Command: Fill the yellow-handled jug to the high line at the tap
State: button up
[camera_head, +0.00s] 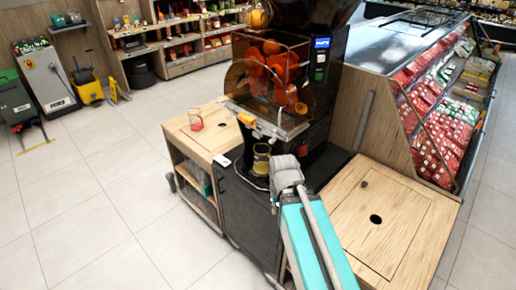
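A small yellow and dark vessel (261,157), which looks like the yellow-handled jug, stands upright below the front of the orange juicer (318,88). Its fill level and line are too small to make out. My gripper (272,178) is at the jug's lower right, very close to it. The wrist hides most of the fingers, so I cannot tell whether they touch or grasp the jug. An orange tap-like part (246,120) juts from the juicer's front, above and left of the jug.
A clear jug with red edges (195,120) stands on the left wooden counter (208,137). A small white item (222,160) lies on the dark cabinet's left edge. The right wooden counter (400,215) is bare apart from dark holes. Open tiled floor lies left.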

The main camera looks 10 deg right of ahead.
jog(key=shift+c, duration=0.2)
jog(key=shift+w, duration=0.1)
grip_shut()
jog(key=w+a+f+n+t+h+b, duration=0.1)
jog(key=w+a+n+t+h+b, duration=0.2)
jog(key=w+h+b, duration=0.8)
jog(key=w+a+r+n+t+h+b, duration=0.1)
jog(key=w+a+r+n+t, duration=0.1)
jog(key=w+a, duration=0.4)
jog(key=w+a+r+n+t+h, duration=0.2)
jog(key=w+a+r+t, duration=0.3)
jog(key=w+a, duration=0.1)
jog(key=shift+a+t+h+b, duration=0.3)
jog(key=shift+b, duration=0.05)
